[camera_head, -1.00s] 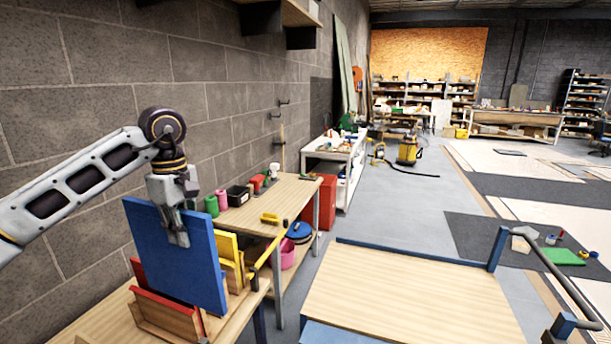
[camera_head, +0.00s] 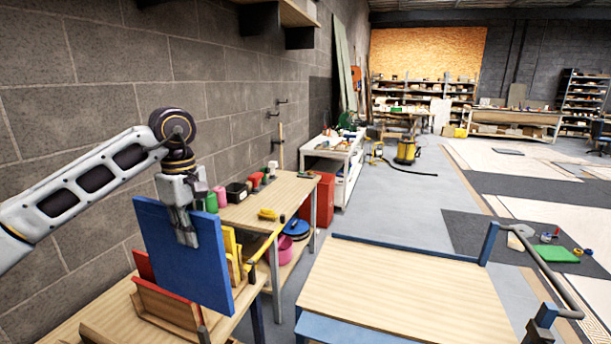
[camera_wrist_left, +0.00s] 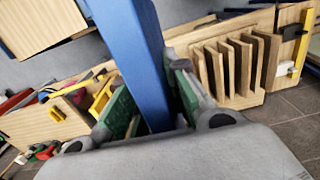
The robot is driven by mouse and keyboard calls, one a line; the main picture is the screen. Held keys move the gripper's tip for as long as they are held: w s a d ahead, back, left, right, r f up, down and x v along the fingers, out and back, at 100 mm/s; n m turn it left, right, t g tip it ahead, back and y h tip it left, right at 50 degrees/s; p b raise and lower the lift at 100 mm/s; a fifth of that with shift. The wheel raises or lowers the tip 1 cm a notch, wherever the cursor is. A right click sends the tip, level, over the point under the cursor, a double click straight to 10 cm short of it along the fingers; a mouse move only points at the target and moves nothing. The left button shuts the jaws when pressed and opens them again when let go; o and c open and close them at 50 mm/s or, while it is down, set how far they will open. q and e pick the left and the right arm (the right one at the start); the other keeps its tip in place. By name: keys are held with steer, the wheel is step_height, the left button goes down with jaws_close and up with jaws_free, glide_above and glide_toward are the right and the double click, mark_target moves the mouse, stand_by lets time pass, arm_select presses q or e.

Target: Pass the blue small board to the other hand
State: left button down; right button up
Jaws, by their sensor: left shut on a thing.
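The blue small board (camera_head: 188,262) is an upright, slightly tilted panel in the head view. In the left wrist view the blue board (camera_wrist_left: 138,60) runs between the two green-padded fingers of my left gripper (camera_wrist_left: 152,112). Whether the board's lower edge touches the rack cannot be told. My right gripper is not in view.
A red board (camera_head: 143,264) and a yellow board (camera_head: 232,254) stand near the rack. A workbench (camera_head: 290,190) with cans stands behind. A wooden-topped cart (camera_head: 400,295) stands to the right with a clear top. The wrist view shows a slotted wooden rack (camera_wrist_left: 245,98).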

arm_select(q)
steer(key=shift+s+d+m, duration=1.05)
steer(key=shift+d+m, duration=0.45)
steer(key=shift+d, duration=4.95)
steer(key=d+f+m, duration=0.3)
steer(key=f+m, duration=0.4)
steer(key=f, duration=0.7)
steer(key=d+f+m, duration=0.2)
steer(key=f+m, duration=0.4)
steer(key=f, duration=0.8)
steer(key=w+a+f+n, duration=0.1)
steer(key=w+a+n, duration=0.1)
steer(key=a, duration=1.3)
steer(key=shift+w, duration=0.1)
steer(key=d+r, duration=0.4)
steer(key=r, duration=0.5)
steer(key=d+r+m, duration=0.1)
steer(key=d+r, duration=0.3)
steer(key=r, duration=0.5)
steer(key=s+d+r+m, duration=0.1)
steer(key=d+r, duration=0.3)
steer(key=r, duration=0.5)
steer(key=shift+d+r, duration=0.2)
steer(key=shift+d, duration=0.1)
